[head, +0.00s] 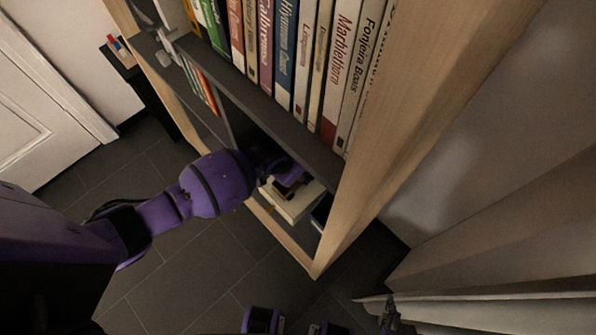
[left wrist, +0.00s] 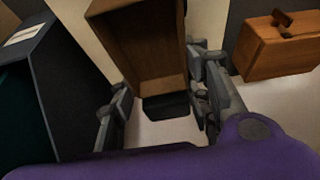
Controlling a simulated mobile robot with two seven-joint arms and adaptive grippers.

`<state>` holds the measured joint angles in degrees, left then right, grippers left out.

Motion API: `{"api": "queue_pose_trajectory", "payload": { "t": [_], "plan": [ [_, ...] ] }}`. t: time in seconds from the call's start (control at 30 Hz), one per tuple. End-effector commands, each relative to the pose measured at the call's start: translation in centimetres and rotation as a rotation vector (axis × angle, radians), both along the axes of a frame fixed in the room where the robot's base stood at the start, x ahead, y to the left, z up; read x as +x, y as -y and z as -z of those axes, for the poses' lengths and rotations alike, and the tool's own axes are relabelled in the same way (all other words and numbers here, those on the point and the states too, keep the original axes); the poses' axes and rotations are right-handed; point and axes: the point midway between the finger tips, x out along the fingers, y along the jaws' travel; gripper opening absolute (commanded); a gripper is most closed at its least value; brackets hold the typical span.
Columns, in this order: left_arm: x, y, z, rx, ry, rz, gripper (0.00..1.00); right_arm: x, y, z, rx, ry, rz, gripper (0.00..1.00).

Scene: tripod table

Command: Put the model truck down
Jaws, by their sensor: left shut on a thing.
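My left gripper (left wrist: 160,112) is shut on the model truck (left wrist: 150,45). In the left wrist view the truck is a brown wooden open box shape with a dark block at its near end, between the grey fingers. In the head view my left arm reaches into a lower shelf of the bookcase, and the left gripper (head: 287,180) is partly hidden by its wrist and the shelf above. A pale surface lies under the truck; I cannot tell whether they touch. My right gripper (head: 297,325) shows at the bottom edge, its two finger parts apart with nothing seen between them.
The wooden bookcase (head: 425,90) has a row of books (head: 285,55) on the shelf above. In the left wrist view a knobbed wooden box (left wrist: 272,50) is to the right and a dark box (left wrist: 75,95) to the left.

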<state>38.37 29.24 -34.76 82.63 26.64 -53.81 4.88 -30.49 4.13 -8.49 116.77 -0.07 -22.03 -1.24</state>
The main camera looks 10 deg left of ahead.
Motion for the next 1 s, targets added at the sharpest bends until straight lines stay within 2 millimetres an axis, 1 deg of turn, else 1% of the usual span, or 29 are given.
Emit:
{"api": "queue_pose_trajectory", "payload": {
  "t": [0.1,0.23,0.27,0.3,0.4,0.67,0.77,0.87,0.97,1.0],
  "plan": [
    [0.1,0.0,-0.1,-0.001,0.002,0.0,0.08,0.2,0.0,-0.1,0.0,0.004,0.0,0.0],
    [0.0,0.0,0.3,-0.001,0.001,-0.001,0.08,0.1,0.0,0.1,0.0,0.002,0.0,0.0],
    [0.0,0.0,0.3,0.0,0.0,-0.001,0.47,0.1,0.0,0.0,0.0,0.002,0.0,0.0],
    [0.0,0.0,0.3,0.0,0.0,-0.001,0.52,0.1,0.0,0.0,0.0,0.002,0.0,0.0],
    [0.0,0.0,0.2,0.0,0.0,0.0,0.63,0.0,0.0,0.0,-0.001,0.0,0.001,0.0],
    [0.0,0.0,0.2,0.0,0.0,0.0,0.63,-0.8,0.2,0.2,-0.002,-0.012,0.004,0.0],
    [0.0,0.0,-0.1,0.001,0.001,0.0,0.63,-0.8,0.2,0.0,-0.002,-0.012,0.004,0.0],
    [-0.2,-0.2,-1.0,0.002,0.001,-0.001,0.63,-0.3,0.2,-1.0,-0.001,-0.001,0.006,0.0],
    [-0.4,-0.5,-2.7,0.001,0.005,-0.002,0.63,0.6,0.1,-2.6,0.002,0.02,0.009,0.0],
    [-0.5,-0.6,-3.5,0.001,0.008,-0.001,0.63,1.0,0.1,-3.4,0.003,0.031,0.01,0.0]
  ]
}}
